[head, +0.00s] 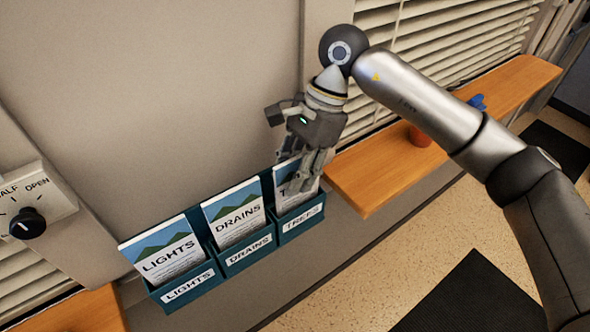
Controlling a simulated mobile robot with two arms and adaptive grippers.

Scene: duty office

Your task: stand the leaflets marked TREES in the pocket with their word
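The leaflets marked TREES (285,188) are upright in the right-hand pocket of a dark green wall rack, the pocket labelled TREES (302,218). Only the first letter of their word shows; my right gripper hides the rest. My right gripper (316,172) is at the upper right part of these leaflets, its fingers pointing down and overlapping them in the picture. Whether the fingers are closed on the leaflets or apart from them cannot be made out. My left gripper is not in view.
The other pockets hold leaflets marked LIGHTS (165,250) and DRAINS (235,215). An orange shelf (365,185) runs right of the rack, with a reddish pot (420,136) and a blue item (478,102). A dial (27,223) is at the left. The wall above the rack is bare.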

